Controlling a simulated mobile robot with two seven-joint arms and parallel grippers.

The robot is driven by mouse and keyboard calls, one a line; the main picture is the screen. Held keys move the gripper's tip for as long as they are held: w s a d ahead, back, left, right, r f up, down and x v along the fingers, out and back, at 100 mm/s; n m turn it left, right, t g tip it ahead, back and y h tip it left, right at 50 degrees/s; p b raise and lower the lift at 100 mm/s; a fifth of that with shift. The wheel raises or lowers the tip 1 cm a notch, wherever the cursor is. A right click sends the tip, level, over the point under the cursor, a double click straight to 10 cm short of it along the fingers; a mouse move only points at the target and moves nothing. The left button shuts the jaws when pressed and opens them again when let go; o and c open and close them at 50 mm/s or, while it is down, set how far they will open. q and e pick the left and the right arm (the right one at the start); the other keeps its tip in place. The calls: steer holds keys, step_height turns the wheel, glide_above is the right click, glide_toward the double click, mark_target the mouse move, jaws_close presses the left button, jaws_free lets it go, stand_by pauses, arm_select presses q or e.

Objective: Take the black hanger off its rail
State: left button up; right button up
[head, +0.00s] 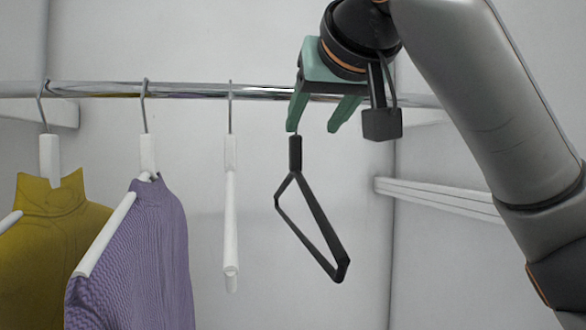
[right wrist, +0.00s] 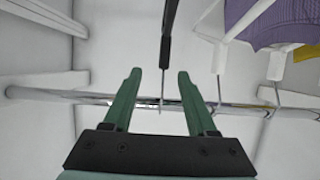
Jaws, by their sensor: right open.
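The black hanger (head: 318,225) hangs empty from the chrome rail (head: 190,90), to the right of the other hangers. Its hook top is hidden behind my right gripper in the head view. My right gripper (head: 318,128) is green and open, at the rail just above the hanger's black neck. In the right wrist view the black hanger (right wrist: 167,45) comes down from the top edge, and its thin metal hook lies between the two open fingers (right wrist: 160,75). The rail (right wrist: 75,96) crosses behind the fingers there. My left gripper is not in view.
An empty white hanger (head: 230,200) hangs left of the black one. Further left hang a purple knit sweater (head: 150,250) and a mustard turtleneck (head: 50,230) on white hangers. A white ledge (head: 440,197) runs along the right wall.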

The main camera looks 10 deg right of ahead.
mark_target(297, 147)
steer(key=p+x, duration=0.1)
steer(key=x, duration=0.3)
steer(key=shift+w+f, duration=0.1)
steer(key=shift+w, duration=0.15)
steer(key=x, duration=0.1)
steer(key=p+x, duration=0.1)
steer(key=x, duration=0.3)
steer(key=shift+a+f+p, duration=0.3)
steer(key=shift+a+p, duration=0.1)
jaws_close()
